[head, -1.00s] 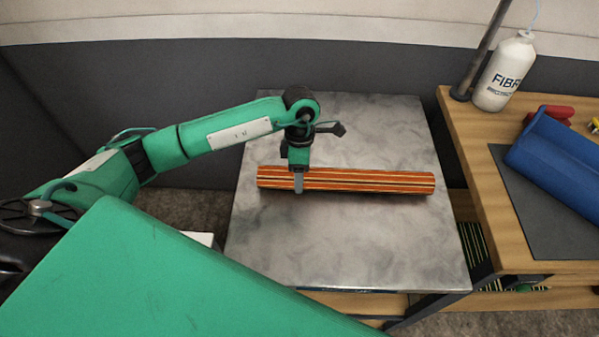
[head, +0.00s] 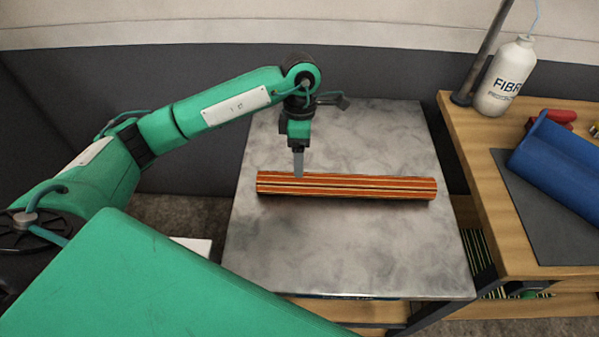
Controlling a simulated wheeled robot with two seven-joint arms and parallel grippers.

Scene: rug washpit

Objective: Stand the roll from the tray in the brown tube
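An orange-red roll with dark and cream stripes (head: 370,188) lies flat, left to right, on a grey marbled top (head: 350,250). No rim of a tray shows around it. My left gripper (head: 298,172) points down at the roll's left part, and its fingertip overlaps the roll's upper edge in the picture. Only one finger shows, edge-on, so its opening and any contact with the roll cannot be told. I see no brown tube that I can make out. My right gripper is not in view.
A wooden bench (head: 470,165) stands at the right with a white bottle (head: 504,78), a dark post (head: 485,55), a blue piece (head: 560,160) and a dark mat (head: 545,225). A grey wall (head: 180,90) is behind. The marbled top is otherwise clear.

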